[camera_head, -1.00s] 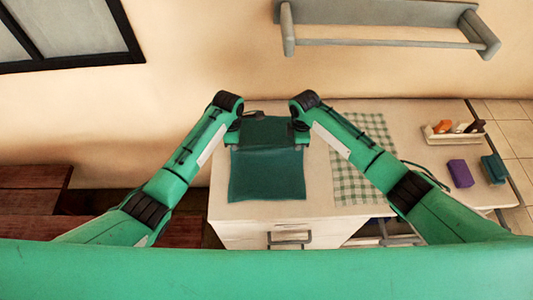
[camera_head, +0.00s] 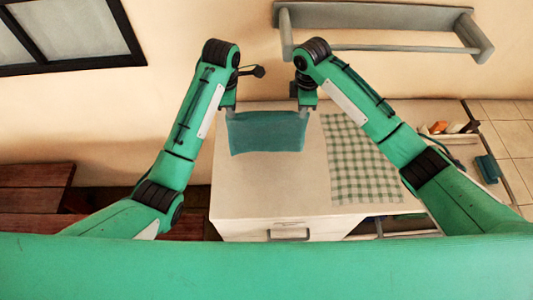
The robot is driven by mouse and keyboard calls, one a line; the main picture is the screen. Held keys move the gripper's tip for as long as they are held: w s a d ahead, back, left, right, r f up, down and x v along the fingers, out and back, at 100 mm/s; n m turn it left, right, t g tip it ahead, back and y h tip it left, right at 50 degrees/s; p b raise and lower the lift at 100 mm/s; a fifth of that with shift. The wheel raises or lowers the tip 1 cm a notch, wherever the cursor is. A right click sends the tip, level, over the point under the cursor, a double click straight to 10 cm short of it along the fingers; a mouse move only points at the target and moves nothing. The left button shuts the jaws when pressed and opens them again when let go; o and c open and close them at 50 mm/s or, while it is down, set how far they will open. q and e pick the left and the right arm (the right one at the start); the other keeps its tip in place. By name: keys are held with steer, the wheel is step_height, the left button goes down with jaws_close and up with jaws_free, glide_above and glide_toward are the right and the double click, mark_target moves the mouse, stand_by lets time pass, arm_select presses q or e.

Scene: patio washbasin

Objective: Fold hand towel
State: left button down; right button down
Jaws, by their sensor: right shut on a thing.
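The teal hand towel (camera_head: 267,136) hangs between my two grippers over the far part of the pale counter in the head view. Its top edge runs from one gripper to the other and its lower edge is nearer me. My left gripper (camera_head: 229,112) is at the towel's upper left corner and looks shut on it. My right gripper (camera_head: 305,112) is shut on the upper right corner. The fingertips are small in view. Whether the lower edge touches the counter is hard to tell.
The counter (camera_head: 268,185) is bare in front of the towel. A green checked cloth (camera_head: 355,168) lies to its right, partly behind my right arm. A tray of small items (camera_head: 447,132) and a dark green block (camera_head: 487,168) are further right. A grey rail (camera_head: 390,48) is on the wall.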

arm_select(q)
steer(key=shift+a+r, duration=0.15)
steer(key=shift+r, duration=0.5)
arm_select(e)
steer(key=shift+r, duration=0.65)
